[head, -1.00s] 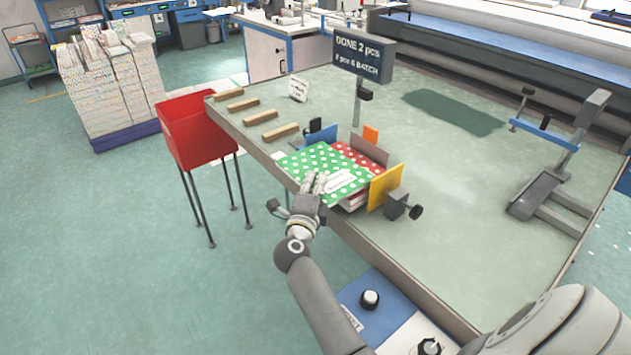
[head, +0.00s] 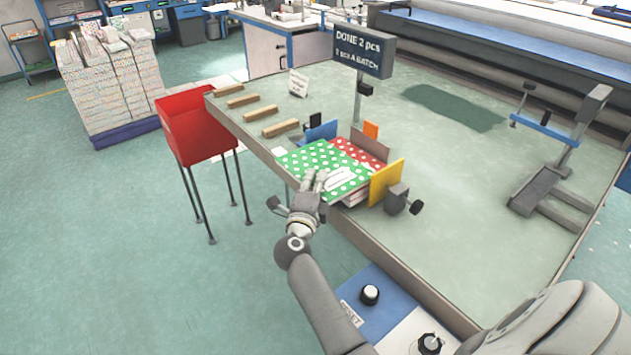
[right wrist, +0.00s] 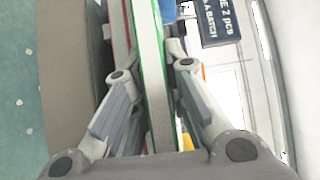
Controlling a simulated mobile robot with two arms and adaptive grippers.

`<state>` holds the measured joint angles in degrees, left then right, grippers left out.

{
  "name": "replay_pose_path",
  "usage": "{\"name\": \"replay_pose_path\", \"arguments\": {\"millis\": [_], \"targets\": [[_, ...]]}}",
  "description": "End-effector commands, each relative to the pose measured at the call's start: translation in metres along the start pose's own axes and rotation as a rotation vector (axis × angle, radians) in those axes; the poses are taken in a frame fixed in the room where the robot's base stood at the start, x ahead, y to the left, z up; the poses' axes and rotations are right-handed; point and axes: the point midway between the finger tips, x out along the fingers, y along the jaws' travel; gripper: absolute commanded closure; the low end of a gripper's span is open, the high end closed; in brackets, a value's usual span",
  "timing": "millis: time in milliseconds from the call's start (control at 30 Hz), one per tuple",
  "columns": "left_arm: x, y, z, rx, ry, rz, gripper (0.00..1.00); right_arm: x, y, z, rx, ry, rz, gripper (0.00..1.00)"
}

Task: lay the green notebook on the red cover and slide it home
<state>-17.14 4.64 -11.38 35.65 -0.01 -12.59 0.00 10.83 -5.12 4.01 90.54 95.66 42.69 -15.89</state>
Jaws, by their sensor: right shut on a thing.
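The green notebook (head: 312,157), with white dots and a white label, lies over the red dotted cover (head: 362,153). My right gripper (head: 316,182) is shut on the notebook's near edge, at the table's front edge. In the right wrist view, the notebook's pale page edge (right wrist: 150,65) with a green border runs between the fingers (right wrist: 152,100). Whether the notebook fully touches the cover I cannot tell. My left gripper is not in view.
A blue plate (head: 321,132), a brown plate (head: 369,144) and a yellow plate (head: 386,182) stand around the stack. A sign (head: 363,52) rises behind it. Wooden strips (head: 262,114) lie left; a red bin (head: 197,128) stands off the table.

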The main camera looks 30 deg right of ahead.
Motion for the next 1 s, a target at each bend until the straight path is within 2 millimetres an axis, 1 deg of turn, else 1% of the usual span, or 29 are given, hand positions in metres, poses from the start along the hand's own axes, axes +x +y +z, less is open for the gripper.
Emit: {"name": "replay_pose_path", "arguments": {"millis": [367, 400, 567, 1000], "targets": [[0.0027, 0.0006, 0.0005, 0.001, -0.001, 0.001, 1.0, 0.0001, 0.0037, 0.0001, 0.0, 0.0, -0.002, 1.0], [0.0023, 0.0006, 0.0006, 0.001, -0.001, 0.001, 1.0, 0.0002, 0.0032, 0.0001, 0.0, 0.0, -0.002, 0.81], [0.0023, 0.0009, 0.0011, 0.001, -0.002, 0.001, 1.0, 0.0001, 0.0036, 0.0001, 0.0, 0.0, -0.001, 0.61], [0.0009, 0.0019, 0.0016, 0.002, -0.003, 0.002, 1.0, -0.0003, 0.0065, -0.0002, 0.0, 0.001, 0.003, 0.61]]}}
